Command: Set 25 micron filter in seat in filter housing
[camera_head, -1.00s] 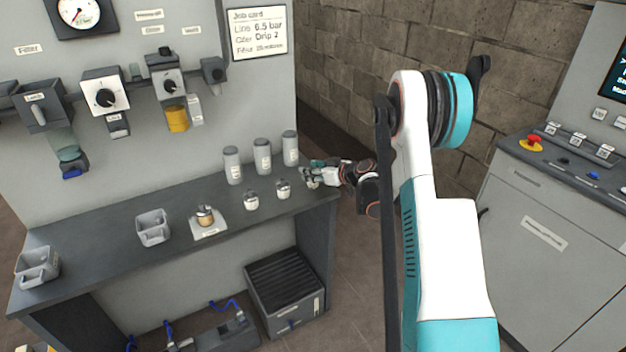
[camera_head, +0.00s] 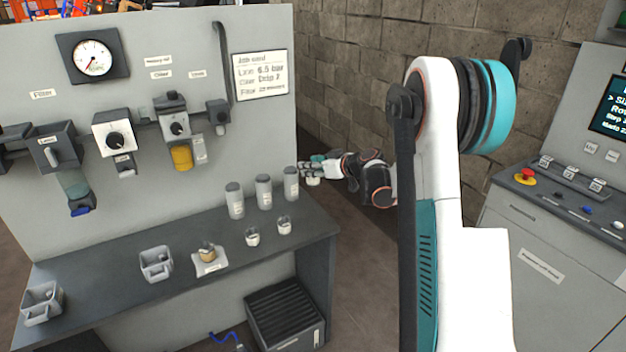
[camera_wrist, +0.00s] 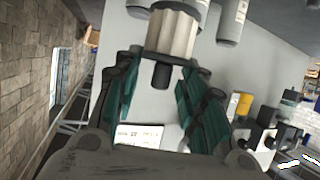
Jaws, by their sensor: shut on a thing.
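My gripper (camera_head: 308,168) is shut on a pale, ribbed cylindrical filter element (camera_wrist: 172,32) with a dark stub on one end. In the head view it holds this filter (camera_head: 313,181) above the right end of the bench, apart from the bench top. The filter's micron marking cannot be read. The likely filter housing (camera_head: 55,150) is the grey unit on the panel at far left, under the "Filter" label (camera_head: 43,94), with a greenish clear bowl (camera_head: 75,185) below it. Its seat is hidden from view.
Several grey canisters (camera_head: 264,192) and two small filters (camera_head: 252,237) stand on the bench (camera_head: 130,290). Grey bins (camera_head: 156,263) and a pad with a tan part (camera_head: 209,262) are further left. A regulator (camera_head: 115,132) and yellow-bowled unit (camera_head: 182,158) project from the panel.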

